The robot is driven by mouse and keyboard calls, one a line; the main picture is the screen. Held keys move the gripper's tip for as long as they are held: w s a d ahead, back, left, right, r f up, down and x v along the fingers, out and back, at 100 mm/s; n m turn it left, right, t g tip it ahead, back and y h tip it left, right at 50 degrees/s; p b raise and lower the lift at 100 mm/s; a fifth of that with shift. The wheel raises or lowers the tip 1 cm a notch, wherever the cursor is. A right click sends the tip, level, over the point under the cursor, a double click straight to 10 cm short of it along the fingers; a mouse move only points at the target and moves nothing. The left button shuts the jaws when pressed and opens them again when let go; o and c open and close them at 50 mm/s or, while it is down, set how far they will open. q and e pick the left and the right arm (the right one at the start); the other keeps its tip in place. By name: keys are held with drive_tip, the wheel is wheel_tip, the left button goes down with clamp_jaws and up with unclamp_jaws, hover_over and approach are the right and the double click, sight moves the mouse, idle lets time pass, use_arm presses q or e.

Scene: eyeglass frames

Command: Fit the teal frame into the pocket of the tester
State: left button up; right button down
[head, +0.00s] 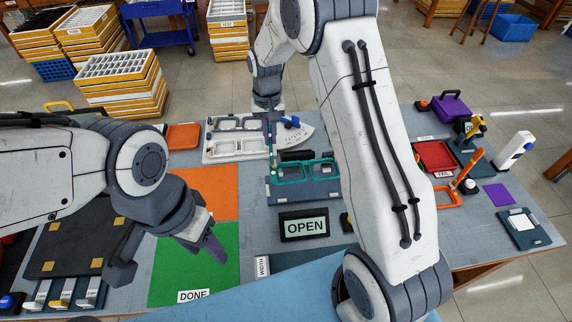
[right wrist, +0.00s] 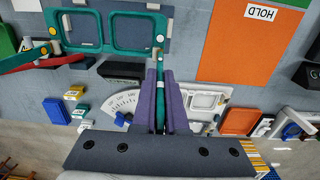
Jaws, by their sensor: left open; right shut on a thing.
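The teal frame (head: 290,181) is over the blue-grey tester (head: 285,195), in the middle of the table. In the right wrist view the teal frame (right wrist: 108,47) shows both lens openings at the top. My right gripper (head: 270,125) is shut on one teal temple, which runs between its fingers (right wrist: 160,105) in the right wrist view. I cannot tell whether the frame is seated in the pocket or just above it. A display (head: 304,226) in front of the tester reads OPEN. My left gripper (head: 168,262) is open and empty above the green mat (head: 205,268).
A white tray (head: 208,155) with pale frames lies behind the tester. An orange mat (head: 214,188) lies left of it. A red tray (head: 435,155) and an orange frame (head: 447,197) are at the right. My right arm covers much of the table's right middle.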

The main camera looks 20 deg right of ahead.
wheel_tip(320, 180, down, 6)
drive_tip(key=shift+f+p, duration=0.25)
drive_tip(key=shift+p, duration=0.45)
drive_tip(key=shift+f, duration=0.15)
drive_tip(key=shift+f, duration=0.2)
drive_tip(key=c, duration=1)
unclamp_jaws()
drive_tip(key=shift+o, duration=0.2)
drive_tip(key=shift+r, duration=0.15)
